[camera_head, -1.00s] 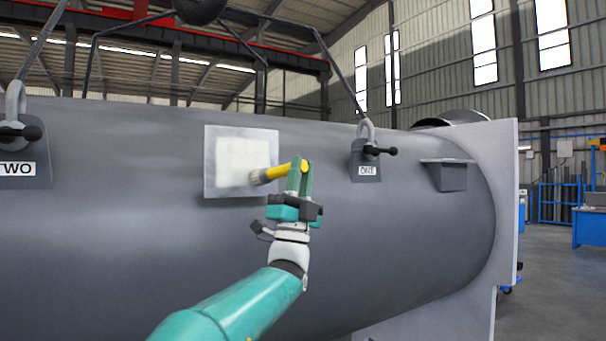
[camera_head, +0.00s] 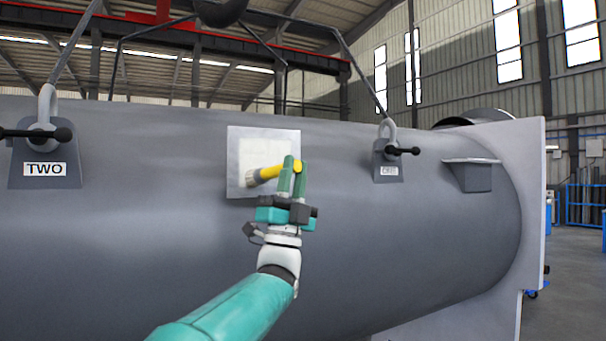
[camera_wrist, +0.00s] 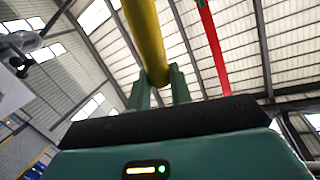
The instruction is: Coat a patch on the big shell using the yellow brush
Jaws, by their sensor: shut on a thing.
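The big grey shell (camera_head: 140,230) lies across the head view. A light square patch (camera_head: 264,145) with a grey border sits on its side, and its middle is whitish. My gripper (camera_head: 293,172) is shut on the yellow brush (camera_head: 268,173), in front of the patch's lower right part. The brush points left with its bristles over the patch's lower area; I cannot tell whether they touch it. In the wrist view the yellow handle (camera_wrist: 147,40) runs up from between my green fingers (camera_wrist: 160,88). The bristles are out of that view.
A lug marked TWO (camera_head: 45,155) with a shackle stands left of the patch. Another shackled lug (camera_head: 388,160) stands right of it, near a grey bracket (camera_head: 470,175). A flat end flange (camera_head: 535,200) closes the right side. Sling legs rise to a dark hook block (camera_head: 221,10).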

